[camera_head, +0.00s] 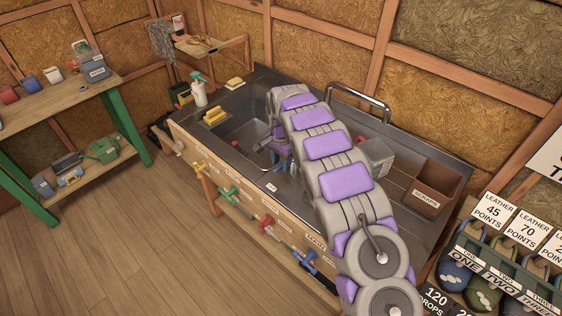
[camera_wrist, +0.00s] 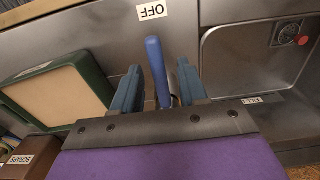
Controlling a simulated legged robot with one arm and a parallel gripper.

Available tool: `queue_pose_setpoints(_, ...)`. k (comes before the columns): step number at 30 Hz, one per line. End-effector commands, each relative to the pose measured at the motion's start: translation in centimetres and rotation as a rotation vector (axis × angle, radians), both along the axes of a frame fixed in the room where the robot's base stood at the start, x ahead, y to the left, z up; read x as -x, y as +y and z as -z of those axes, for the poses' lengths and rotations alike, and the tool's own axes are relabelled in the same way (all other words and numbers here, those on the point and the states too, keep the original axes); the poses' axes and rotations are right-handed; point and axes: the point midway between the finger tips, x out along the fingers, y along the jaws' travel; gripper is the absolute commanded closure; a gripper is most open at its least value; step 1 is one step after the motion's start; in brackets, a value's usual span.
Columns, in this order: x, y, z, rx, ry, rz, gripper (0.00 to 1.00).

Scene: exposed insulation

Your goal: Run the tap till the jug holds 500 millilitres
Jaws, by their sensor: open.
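In the wrist view my gripper (camera_wrist: 160,78) is open, its two blue-grey fingers on either side of a blue lever (camera_wrist: 153,62). I cannot tell whether either finger touches it. A label reading OFF (camera_wrist: 153,10) is just beyond the lever's tip, and a FILL label (camera_wrist: 251,100) is to the right. In the head view my arm reaches over the metal sink counter (camera_head: 240,110), and my gripper (camera_head: 280,150) is mostly hidden by it. A bent chrome pipe (camera_head: 358,93), perhaps the tap, stands at the back. I cannot make out the jug or any water level.
A pale grey container (camera_head: 376,157) and a brown scraps box (camera_head: 432,188) stand right of my arm. Yellow sponges (camera_head: 215,115) and a spray bottle (camera_head: 198,92) are at the left. Several coloured handles line the counter front. The wooden floor (camera_head: 130,230) at left is clear.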

Motion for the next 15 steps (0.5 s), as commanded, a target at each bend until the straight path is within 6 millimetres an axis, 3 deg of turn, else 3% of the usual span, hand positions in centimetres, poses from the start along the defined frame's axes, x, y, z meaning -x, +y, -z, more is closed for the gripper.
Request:
queue_pose_setpoints(3, -0.01, -0.01, -0.02, 0.000, 0.000, 0.000, 0.58)
queue_pose_setpoints(15, -0.03, 0.02, -0.03, -0.001, -0.001, 0.000, 0.97)
